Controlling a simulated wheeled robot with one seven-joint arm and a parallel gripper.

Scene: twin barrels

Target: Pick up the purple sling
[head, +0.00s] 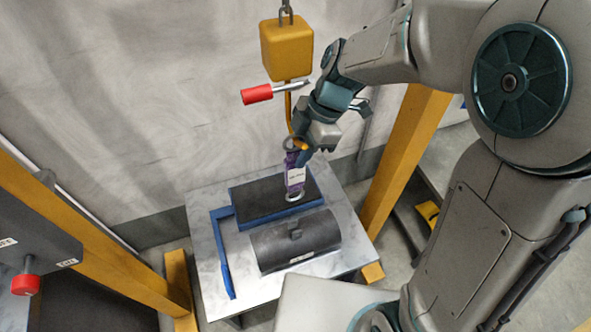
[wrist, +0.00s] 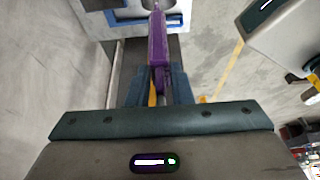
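The purple sling (head: 295,177) hangs upright in the head view, with a metal ring at its top and another at its lower end. It bears a white label. Its top ring is at the orange hook (head: 301,146) below the yellow hoist block (head: 286,48). My gripper (head: 298,156) is at the sling's upper part, just beside the hook. In the wrist view the purple sling (wrist: 158,48) runs between my two blue fingers (wrist: 159,80), which close in on both its sides. The fingertips' contact is partly hidden in the head view.
Below, a marble-topped table (head: 202,220) bears a blue-edged tray with a black pad (head: 255,200), a dark barrel-shaped case (head: 275,245) and a blue bar (head: 221,262). Yellow posts (head: 408,150) stand on both sides. A red-handled lever (head: 257,94) juts beside the hoist.

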